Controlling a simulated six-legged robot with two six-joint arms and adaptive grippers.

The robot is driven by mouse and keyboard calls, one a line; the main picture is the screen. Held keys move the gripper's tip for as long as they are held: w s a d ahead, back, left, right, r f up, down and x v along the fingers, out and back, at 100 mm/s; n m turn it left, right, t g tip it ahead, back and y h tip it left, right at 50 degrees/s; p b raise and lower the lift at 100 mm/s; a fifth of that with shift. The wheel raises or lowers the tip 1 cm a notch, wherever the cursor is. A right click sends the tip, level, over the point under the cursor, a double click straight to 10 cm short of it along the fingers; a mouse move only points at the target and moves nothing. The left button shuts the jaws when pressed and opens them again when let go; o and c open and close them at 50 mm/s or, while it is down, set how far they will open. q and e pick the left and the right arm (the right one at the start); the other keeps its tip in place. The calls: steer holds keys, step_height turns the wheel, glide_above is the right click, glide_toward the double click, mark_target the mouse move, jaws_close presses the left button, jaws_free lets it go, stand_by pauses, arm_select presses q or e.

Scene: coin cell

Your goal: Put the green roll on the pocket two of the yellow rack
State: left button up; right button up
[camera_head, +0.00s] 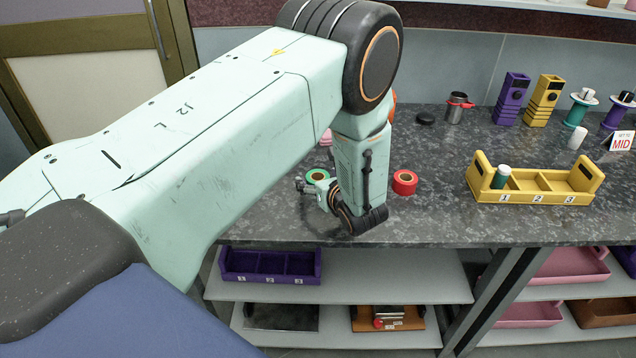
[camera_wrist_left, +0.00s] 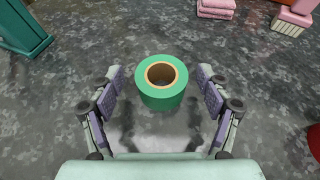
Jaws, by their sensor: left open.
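The green roll (camera_wrist_left: 162,95) stands on the dark speckled counter, its round hole facing up. In the left wrist view it is between the two fingers of my open left gripper (camera_wrist_left: 162,95), with a gap on each side. In the head view the green roll (camera_head: 318,175) shows just behind my left gripper (camera_head: 312,188), partly hidden by it. The yellow rack (camera_head: 533,184) is at the right on the counter, with pockets labelled 1, 2 and 3. A green and white bottle (camera_head: 501,177) stands in pocket one; pockets two and three look empty. My right gripper is not in view.
A red roll (camera_head: 404,182) sits right of my left arm. A purple rack (camera_head: 270,265) is on the shelf below. The counter between red roll and yellow rack is clear.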

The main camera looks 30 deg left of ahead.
arm_select(q)
steer(key=shift+w+a+f, duration=0.3)
steer(key=shift+a+f, duration=0.1)
steer(key=shift+a, duration=0.15)
steer(key=shift+w+a+f, duration=0.1)
steer(key=shift+w+f, duration=0.05)
steer(key=shift+w, duration=0.2)
steer(key=shift+s+d+r, duration=0.2)
steer(key=shift+c, duration=1.1)
steer(key=shift+w+a+f, duration=0.1)
steer(key=shift+a+f, duration=0.05)
steer(key=shift+a, duration=0.05)
steer(key=c, duration=0.4)
steer(key=shift+d, duration=0.15)
steer(key=c, duration=0.5)
steer(key=shift+c, duration=1.2)
step_height(320, 180, up, 10)
steer(key=shift+r+p, duration=0.1)
steer(key=shift+p, duration=0.65)
